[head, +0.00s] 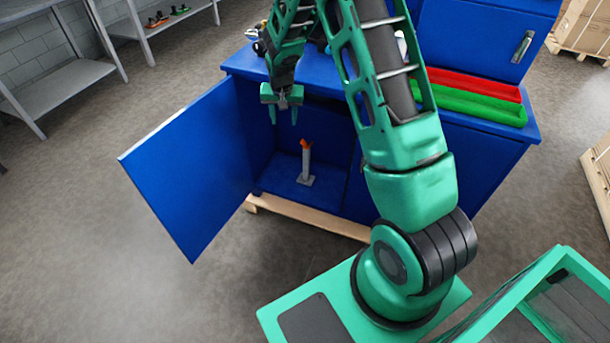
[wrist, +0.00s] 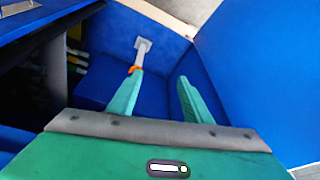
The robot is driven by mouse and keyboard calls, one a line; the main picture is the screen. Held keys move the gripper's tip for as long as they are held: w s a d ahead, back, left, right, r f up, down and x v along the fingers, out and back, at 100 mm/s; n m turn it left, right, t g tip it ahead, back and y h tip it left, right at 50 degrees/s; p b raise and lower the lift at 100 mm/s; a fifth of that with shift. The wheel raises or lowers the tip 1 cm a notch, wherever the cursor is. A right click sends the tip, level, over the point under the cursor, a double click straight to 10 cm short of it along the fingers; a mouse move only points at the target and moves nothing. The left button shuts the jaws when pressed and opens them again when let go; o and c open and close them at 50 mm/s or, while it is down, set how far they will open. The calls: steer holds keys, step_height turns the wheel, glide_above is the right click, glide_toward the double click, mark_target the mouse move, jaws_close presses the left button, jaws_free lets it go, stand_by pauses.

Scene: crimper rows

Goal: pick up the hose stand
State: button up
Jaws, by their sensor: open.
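The hose stand (head: 306,163) is a slim grey post on a small square foot with an orange top. It stands upright on the blue floor inside the open cabinet. In the wrist view the hose stand (wrist: 141,52) shows beyond my fingertips, its orange top close to the left finger's tip in the picture; I cannot tell how far apart they are. My gripper (head: 284,117) is open and empty, pointing down at the cabinet opening, above and to the left of the stand in the head view. Its two green fingers also show in the wrist view (wrist: 160,85).
The blue cabinet door (head: 190,168) stands open at the left. The cabinet top (head: 243,62) carries a red bin (head: 475,84) and a green bin (head: 470,104). A wooden skid (head: 310,217) runs below the cabinet front. Shelving (head: 70,85) stands at the far left.

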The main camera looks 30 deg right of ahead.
mark_target(306, 156)
steer(key=w+d+f+m, duration=0.1)
steer(key=d+f, duration=0.1)
steer(key=f, duration=0.9)
steer(key=w+d+f+m+g+h, duration=0.1)
steer(key=d+f, duration=0.1)
steer(key=f, duration=0.8)
steer(key=w+d+f+m, duration=0.2)
steer(key=f, duration=0.9)
steer(key=w+d, duration=0.2)
steer(key=d, duration=0.1)
steer(key=w+d, duration=0.2)
steer(key=d, duration=0.1)
steer(key=w+d, duration=0.3)
steer(key=shift+f, duration=0.1)
steer(key=shift+x, duration=2.5)
jaws_close()
